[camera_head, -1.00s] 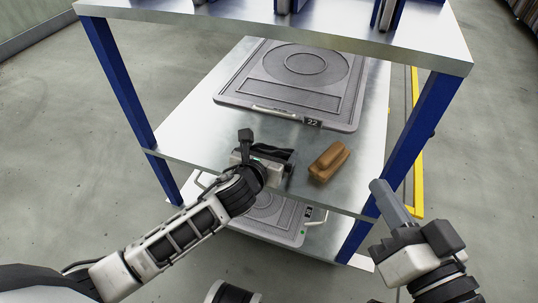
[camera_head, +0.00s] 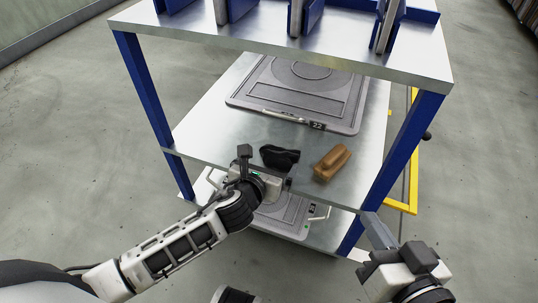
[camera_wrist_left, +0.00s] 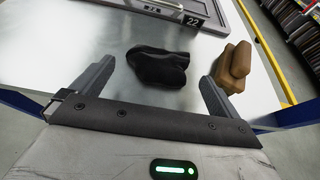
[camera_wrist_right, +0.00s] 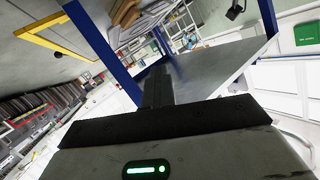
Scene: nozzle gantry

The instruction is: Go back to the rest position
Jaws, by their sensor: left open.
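My left gripper (camera_head: 278,183) is at the front edge of the middle shelf (camera_head: 210,135). In the left wrist view its two fingers (camera_wrist_left: 159,72) stand apart with nothing between them. A black object (camera_head: 280,157) lies on the shelf just beyond the fingertips, apart from them; it also shows in the left wrist view (camera_wrist_left: 158,67). A brown block-like object (camera_head: 331,163) lies to its right. My right gripper (camera_head: 376,230) is in front of the rack's right front post, and its fingers look closed together and empty in the right wrist view (camera_wrist_right: 157,85).
A grey tray marked 22 (camera_head: 318,126) lies behind the objects. The rack's upper shelf (camera_head: 270,42) and blue posts (camera_head: 404,146) stand close to both arms. Another grey tray (camera_head: 295,225) is on the level below. The floor (camera_head: 60,160) at left is clear.

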